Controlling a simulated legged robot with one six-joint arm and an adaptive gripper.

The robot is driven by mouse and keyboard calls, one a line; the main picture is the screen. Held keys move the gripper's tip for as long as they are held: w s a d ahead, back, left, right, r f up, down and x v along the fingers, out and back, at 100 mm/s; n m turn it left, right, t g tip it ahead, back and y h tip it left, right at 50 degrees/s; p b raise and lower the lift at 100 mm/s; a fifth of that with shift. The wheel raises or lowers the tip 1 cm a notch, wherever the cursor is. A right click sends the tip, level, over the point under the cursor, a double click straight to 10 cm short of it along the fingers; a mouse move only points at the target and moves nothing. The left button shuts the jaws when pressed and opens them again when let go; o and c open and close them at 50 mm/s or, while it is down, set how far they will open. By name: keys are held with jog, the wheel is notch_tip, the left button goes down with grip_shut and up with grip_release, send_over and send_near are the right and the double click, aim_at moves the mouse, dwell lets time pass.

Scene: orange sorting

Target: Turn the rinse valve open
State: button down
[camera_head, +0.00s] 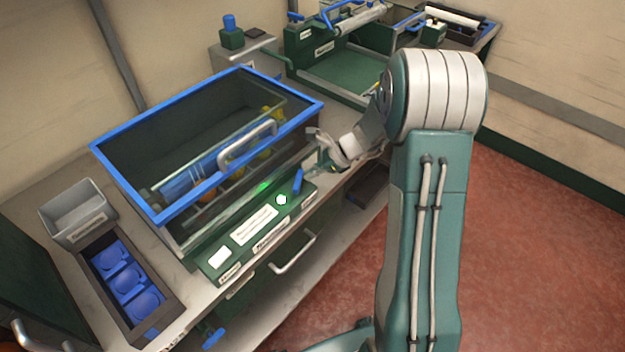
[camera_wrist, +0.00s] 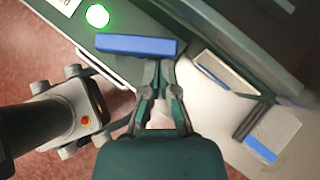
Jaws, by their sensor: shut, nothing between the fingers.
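The rinse valve's blue handle (camera_head: 298,182) stands at the right end of the green front panel in the head view. In the wrist view the handle (camera_wrist: 135,44) is a blue bar lying crosswise just ahead of my fingertips. My gripper (camera_head: 316,168) is right beside it in the head view. In the wrist view my gripper (camera_wrist: 160,64) is shut and empty, its tips close to the bar's right half. I cannot tell whether they touch it.
A lit green button (camera_wrist: 97,16) is near the handle. A blue-rimmed bin (camera_head: 125,178) stands above the panel (camera_head: 222,258). A grey box (camera_head: 75,222) and a dark tray with blue cups (camera_head: 171,304) are at left. Another green station (camera_head: 350,75) is behind.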

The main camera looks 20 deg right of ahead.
jog(key=n+g, duration=0.1)
jog(key=w+n+g, duration=0.1)
jog(key=n, duration=0.1)
jog(key=n+g, duration=0.1)
jog(key=shift+w+a+y, duration=0.15)
jog(key=shift+a+y, duration=0.15)
jog(key=shift+w, duration=0.1)
jog(key=shift+w+a, duration=0.1)
dwell(0.4)
jog(key=shift+a, duration=0.1)
dwell(0.4)
jog(key=shift+s+a, duration=0.25)
jog(key=shift+s, duration=0.45)
jog(key=shift+d, duration=0.15)
